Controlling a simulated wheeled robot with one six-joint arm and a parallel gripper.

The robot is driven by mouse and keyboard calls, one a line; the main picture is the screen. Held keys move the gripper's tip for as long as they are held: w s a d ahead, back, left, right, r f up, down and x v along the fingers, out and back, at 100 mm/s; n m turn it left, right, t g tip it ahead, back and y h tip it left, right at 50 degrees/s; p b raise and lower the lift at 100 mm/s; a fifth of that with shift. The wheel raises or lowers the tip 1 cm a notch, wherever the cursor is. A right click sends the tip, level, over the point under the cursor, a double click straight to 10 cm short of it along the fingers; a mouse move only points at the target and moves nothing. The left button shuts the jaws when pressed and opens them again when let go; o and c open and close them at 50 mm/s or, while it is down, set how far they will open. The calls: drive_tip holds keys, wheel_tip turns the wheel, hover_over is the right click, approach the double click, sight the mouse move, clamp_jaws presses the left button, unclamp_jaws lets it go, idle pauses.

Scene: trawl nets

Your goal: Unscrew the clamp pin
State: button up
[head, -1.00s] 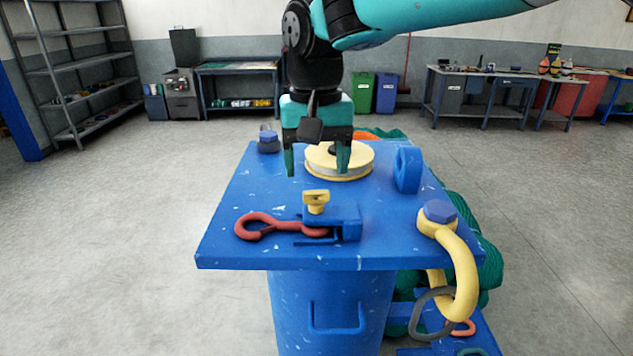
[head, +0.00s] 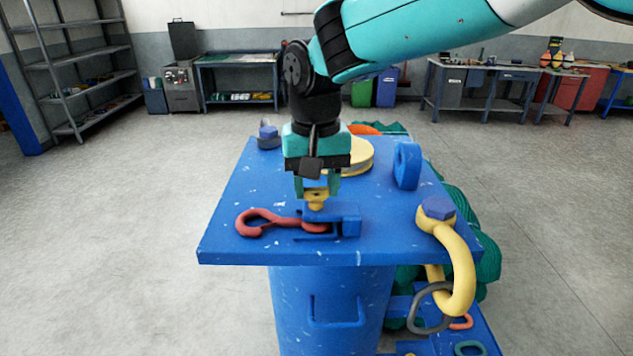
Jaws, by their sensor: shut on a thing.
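The yellow clamp pin (head: 316,200) stands upright in the top of the blue clamp (head: 347,220) on the blue table top. My gripper (head: 317,190) points straight down and is shut on the pin's head. Its fingers hide the upper part of the pin. A red hook (head: 262,222) lies flat to the left, with its right end inside the clamp under the pin.
The blue table top (head: 228,245) also bears a yellow spool (head: 359,157) behind my gripper, an upright blue eye (head: 407,166) and a shackle (head: 437,211) at the right edge. A small dark piece with a blue top (head: 268,137) stands at the back left. The front left is clear.

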drive_tip(key=n+p, duration=0.1)
drive_tip(key=n, duration=0.3)
drive_tip(key=shift+a+n, duration=0.1)
drive_tip(key=shift+n, duration=0.2)
drive_tip(key=o, duration=0.9)
drive_tip(key=shift+r, duration=0.15)
wheel_tip(320, 180, up, 17)
drive_tip(key=shift+r+b, duration=0.1)
drive_tip(key=shift+b, duration=0.9)
